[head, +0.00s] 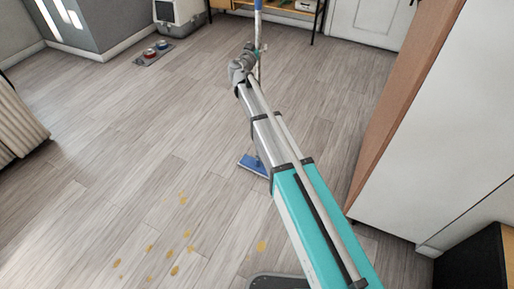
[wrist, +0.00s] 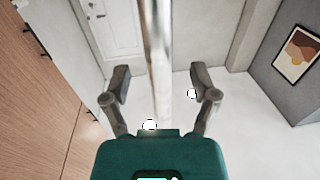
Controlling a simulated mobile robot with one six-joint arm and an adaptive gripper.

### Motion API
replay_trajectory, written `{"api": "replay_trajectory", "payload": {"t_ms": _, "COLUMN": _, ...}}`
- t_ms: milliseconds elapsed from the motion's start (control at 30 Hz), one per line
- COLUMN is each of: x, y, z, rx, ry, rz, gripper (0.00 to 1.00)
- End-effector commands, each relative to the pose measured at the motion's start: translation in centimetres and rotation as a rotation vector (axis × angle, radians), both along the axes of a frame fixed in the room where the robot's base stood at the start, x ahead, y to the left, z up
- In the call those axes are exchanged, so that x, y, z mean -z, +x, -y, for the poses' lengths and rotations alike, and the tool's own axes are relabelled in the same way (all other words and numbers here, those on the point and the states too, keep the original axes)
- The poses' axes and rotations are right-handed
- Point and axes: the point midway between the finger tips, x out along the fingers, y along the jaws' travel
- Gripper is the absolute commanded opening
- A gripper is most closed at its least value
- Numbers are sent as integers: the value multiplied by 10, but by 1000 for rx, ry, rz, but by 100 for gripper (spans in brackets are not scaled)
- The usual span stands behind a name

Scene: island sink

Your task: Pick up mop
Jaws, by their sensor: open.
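The mop stands upright, with its blue head (head: 253,165) flat on the floor, partly behind my arm. Its pole (head: 258,22) is blue near the top and rises past the end of my arm. My gripper (head: 252,56) is at the pole's upper part in the head view, but its fingers are hard to make out there. In the wrist view, my gripper (wrist: 160,80) is open, with one finger on each side of the pale pole (wrist: 158,50). Gaps show between the pole and both fingers.
Yellowish stains (head: 175,270) mark the floor at the front left. A tall cabinet (head: 430,120) stands close on the right. Pet bowls on a mat (head: 153,53) and a grey-white box (head: 180,14) are at the back left. The middle floor is clear.

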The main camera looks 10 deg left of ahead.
Motion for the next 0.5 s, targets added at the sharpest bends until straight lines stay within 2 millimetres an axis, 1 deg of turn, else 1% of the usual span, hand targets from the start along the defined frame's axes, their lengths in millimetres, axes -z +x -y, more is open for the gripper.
{"api": "replay_trajectory", "payload": {"t_ms": 33, "x": 0, "y": 8, "z": 1, "rx": 1, "ry": 0, "rz": 0, "gripper": 77}}
{"api": "replay_trajectory", "payload": {"t_ms": 200, "x": 0, "y": 18, "z": 4, "rx": 1, "ry": 0, "rz": 0, "gripper": 77}}
{"api": "replay_trajectory", "payload": {"t_ms": 500, "x": 0, "y": 18, "z": 5, "rx": 1, "ry": 0, "rz": 0, "gripper": 77}}
